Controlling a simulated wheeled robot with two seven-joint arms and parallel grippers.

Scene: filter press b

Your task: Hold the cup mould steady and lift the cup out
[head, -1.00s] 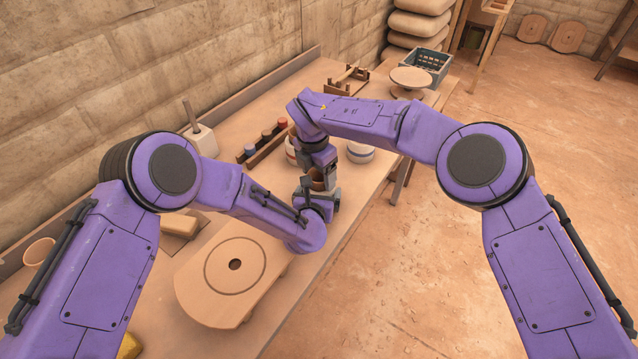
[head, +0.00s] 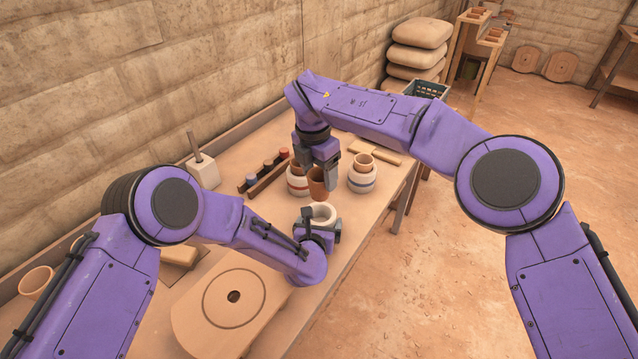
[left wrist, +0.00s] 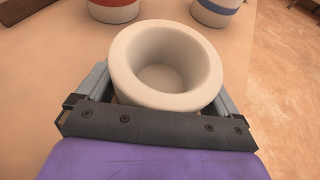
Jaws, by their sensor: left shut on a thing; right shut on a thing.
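The cup mould (head: 322,215) is a white, thick-walled round block standing upright on the bench. My left gripper (head: 321,226) is shut around its sides. In the left wrist view the mould (left wrist: 122,62) is empty inside, and the gripper's fingers (left wrist: 165,88) lie on both sides of it. The terracotta cup (head: 317,184) hangs above and just behind the mould, clear of it. My right gripper (head: 324,177) points down and is shut on the cup, whose rim is partly hidden by the fingers.
Two banded moulds, one red-striped (head: 298,182) and one blue-striped (head: 362,180), stand behind; the blue one has a terracotta cup (head: 364,162) in or on it. A rack of small bottles (head: 264,172) is at the left.

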